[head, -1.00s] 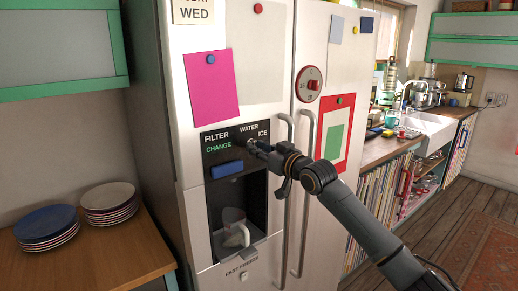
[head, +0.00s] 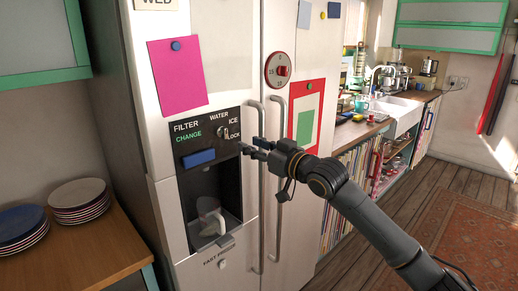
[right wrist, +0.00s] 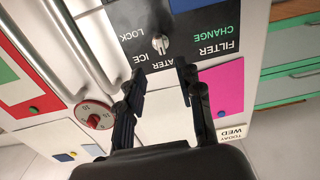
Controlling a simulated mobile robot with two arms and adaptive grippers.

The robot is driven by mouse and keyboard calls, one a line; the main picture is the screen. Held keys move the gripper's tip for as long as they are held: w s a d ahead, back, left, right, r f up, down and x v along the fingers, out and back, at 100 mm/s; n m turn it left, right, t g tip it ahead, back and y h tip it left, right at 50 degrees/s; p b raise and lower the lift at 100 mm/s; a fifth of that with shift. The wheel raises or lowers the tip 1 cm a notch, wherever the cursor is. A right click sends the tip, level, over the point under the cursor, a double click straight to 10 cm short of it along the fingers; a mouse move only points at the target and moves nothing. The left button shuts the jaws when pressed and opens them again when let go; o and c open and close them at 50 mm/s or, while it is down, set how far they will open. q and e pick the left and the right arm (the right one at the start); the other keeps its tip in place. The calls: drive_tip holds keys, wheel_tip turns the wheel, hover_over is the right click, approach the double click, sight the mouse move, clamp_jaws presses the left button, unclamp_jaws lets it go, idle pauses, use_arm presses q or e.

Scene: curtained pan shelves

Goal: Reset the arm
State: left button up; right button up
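My right arm (head: 370,218) reaches in from the lower right of the head view. Its gripper (head: 252,147) is in front of the fridge (head: 221,62), just right of the dispenser panel (head: 207,130) and near the door handles. In the right wrist view the two fingers of my right gripper (right wrist: 162,76) are spread apart with nothing between them. A small silver knob (head: 226,133) sits on the panel between the words ICE and LOCK, clear of the fingers; it also shows in the right wrist view (right wrist: 160,43). My left gripper is out of view.
A clear cup (head: 211,223) stands in the dispenser recess. Two vertical handles (head: 257,200) run close by my right gripper. A wooden table (head: 92,252) with stacked plates (head: 78,198) is at left. A counter with a sink (head: 401,112) is at right; open floor lies before it.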

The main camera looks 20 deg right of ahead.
drive_tip(key=shift+v, duration=1)
drive_tip(key=w+d+f+m+g+h, duration=0.1)
drive_tip(key=d+f+m+g+h, duration=0.15)
drive_tip(key=f, duration=1.25)
drive_tip(key=w+d+f+m+g+h, duration=0.15)
drive_tip(key=d+f, duration=0.25)
drive_tip(key=f, duration=1.1)
drive_tip(key=s+f+g+h, duration=0.1)
drive_tip(key=s+f+g, duration=0.1)
drive_tip(key=s+f, duration=0.65)
drive_tip(key=s+f+g+h, duration=0.1)
drive_tip(key=s+f, duration=0.3)
drive_tip(key=f, duration=1)
drive_tip(key=s+f+g, duration=0.2)
drive_tip(key=s+f, duration=0.4)
drive_tip(key=f, duration=0.5)
drive_tip(key=s+a+f+g, duration=0.2)
drive_tip(key=s+f, duration=0.4)
drive_tip(key=s, duration=0.8)
drive_tip(key=s+a+f+n+g+b, duration=0.1)
drive_tip(key=s+a+f, duration=0.3)
drive_tip(key=s, duration=1)
drive_tip(key=s+a+f+n+g, duration=0.1)
drive_tip(key=s+a+f+g, duration=0.3)
drive_tip(key=s+f, duration=0.6)
drive_tip(key=s, duration=0.4)
